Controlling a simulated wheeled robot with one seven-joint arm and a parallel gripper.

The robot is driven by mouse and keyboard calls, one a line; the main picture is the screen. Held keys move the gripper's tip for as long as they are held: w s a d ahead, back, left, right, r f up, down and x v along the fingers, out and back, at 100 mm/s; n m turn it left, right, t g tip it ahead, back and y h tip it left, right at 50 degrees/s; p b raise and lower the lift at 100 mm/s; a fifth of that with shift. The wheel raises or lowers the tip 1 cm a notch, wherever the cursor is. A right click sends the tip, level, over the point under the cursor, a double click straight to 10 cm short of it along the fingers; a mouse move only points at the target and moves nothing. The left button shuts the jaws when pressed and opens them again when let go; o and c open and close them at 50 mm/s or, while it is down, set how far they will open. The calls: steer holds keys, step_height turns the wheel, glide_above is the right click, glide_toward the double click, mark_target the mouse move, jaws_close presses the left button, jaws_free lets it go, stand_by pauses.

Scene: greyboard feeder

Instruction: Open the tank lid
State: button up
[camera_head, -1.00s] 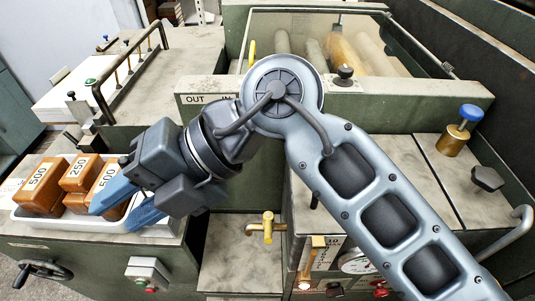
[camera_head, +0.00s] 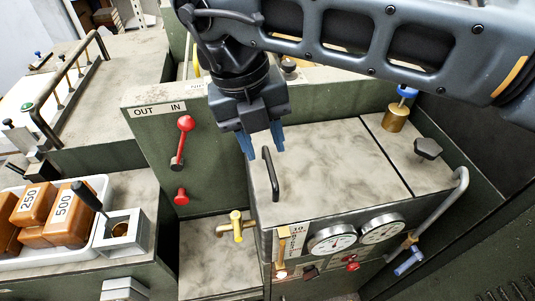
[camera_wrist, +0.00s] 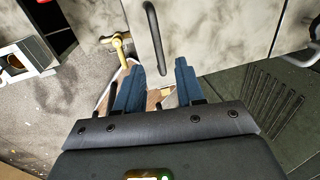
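The tank lid (camera_head: 335,165) is a flat, pale, stained panel on top of the green tank, and it looks closed. A black bar handle (camera_head: 272,178) stands on its left part; the wrist view also shows the handle (camera_wrist: 154,35). My gripper (camera_head: 264,153) points down with its blue fingers at the handle's upper end in the head view. In the wrist view the fingers of my gripper (camera_wrist: 157,68) are apart, and the handle's near end shows between their tips. I cannot tell whether they touch it.
A brass valve with a blue cap (camera_head: 398,110) and a black knob (camera_head: 427,148) stand right of the lid. Gauges (camera_head: 332,239) and a brass tap (camera_head: 236,226) are at the front. A red lever (camera_head: 182,141) is at left, beyond it a white tray (camera_head: 100,184) with orange blocks.

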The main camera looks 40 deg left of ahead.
mark_target(270, 167)
steer(key=shift+w+d+f, duration=0.15)
steer(key=shift+f, duration=1)
steer(key=shift+w+d+f, duration=0.1)
steer(key=shift+w+f, duration=0.05)
steer(key=shift+f, duration=1)
jaws_close()
